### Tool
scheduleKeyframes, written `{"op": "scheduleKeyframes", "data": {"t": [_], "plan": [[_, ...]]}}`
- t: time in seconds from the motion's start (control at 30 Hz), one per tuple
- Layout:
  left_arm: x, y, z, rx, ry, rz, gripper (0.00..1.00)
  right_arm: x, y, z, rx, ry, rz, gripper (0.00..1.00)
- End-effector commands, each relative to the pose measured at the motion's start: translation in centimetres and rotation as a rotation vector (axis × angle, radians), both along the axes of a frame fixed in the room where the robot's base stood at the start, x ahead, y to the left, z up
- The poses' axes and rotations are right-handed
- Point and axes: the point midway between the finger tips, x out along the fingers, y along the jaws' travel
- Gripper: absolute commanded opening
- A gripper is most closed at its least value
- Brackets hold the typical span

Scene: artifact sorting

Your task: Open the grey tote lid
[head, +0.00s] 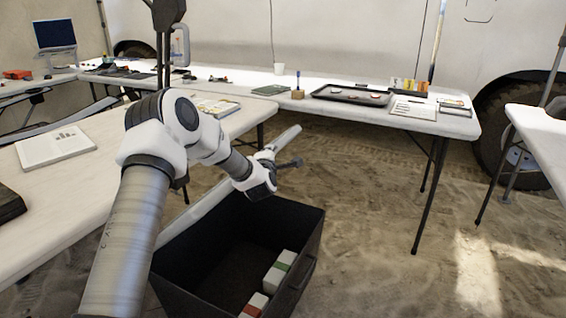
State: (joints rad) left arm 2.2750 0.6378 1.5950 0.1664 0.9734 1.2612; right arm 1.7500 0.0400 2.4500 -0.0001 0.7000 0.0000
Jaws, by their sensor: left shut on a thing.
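The tote (310,235) is a dark open-topped bin on the sandy floor, low in the middle of the head view. Its grey lid (205,207) stands raised along the tote's far left side, seen nearly edge-on as a pale strip. My left arm reaches in from the left, and its gripper (272,163) is shut on the lid near its upper far end. The fingertips are partly hidden by the wrist and are small. The tote's inside is visible. My right gripper is not in view.
White boxes with green (280,268) and red (256,305) bands lie inside the tote. A white table (95,185) stands close on the left. A long table (450,125) with a black tray (352,95) stands behind.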

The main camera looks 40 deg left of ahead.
Motion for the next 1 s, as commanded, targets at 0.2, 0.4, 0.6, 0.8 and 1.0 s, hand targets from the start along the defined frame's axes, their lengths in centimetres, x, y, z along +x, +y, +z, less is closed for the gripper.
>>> {"op": "scheduleKeyframes", "data": {"t": [0.2, 0.4, 0.6, 0.8, 1.0], "plan": [[-0.27, 1.26, 1.27, -0.031, -0.008, 0.000, 0.00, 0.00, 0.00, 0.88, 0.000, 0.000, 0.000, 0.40], [-0.29, 1.35, 1.27, -0.033, -0.009, 0.000, 0.00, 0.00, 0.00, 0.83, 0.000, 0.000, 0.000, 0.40], [-0.28, 1.34, 1.24, -0.033, -0.008, 0.000, 0.23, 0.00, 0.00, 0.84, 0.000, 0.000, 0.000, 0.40], [-0.29, 1.33, 1.22, -0.033, -0.008, 0.000, 0.23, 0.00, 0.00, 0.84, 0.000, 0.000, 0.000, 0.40], [-0.99, 0.83, 1.29, -0.034, -0.008, 0.000, 0.23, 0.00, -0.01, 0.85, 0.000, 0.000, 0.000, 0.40]]}}
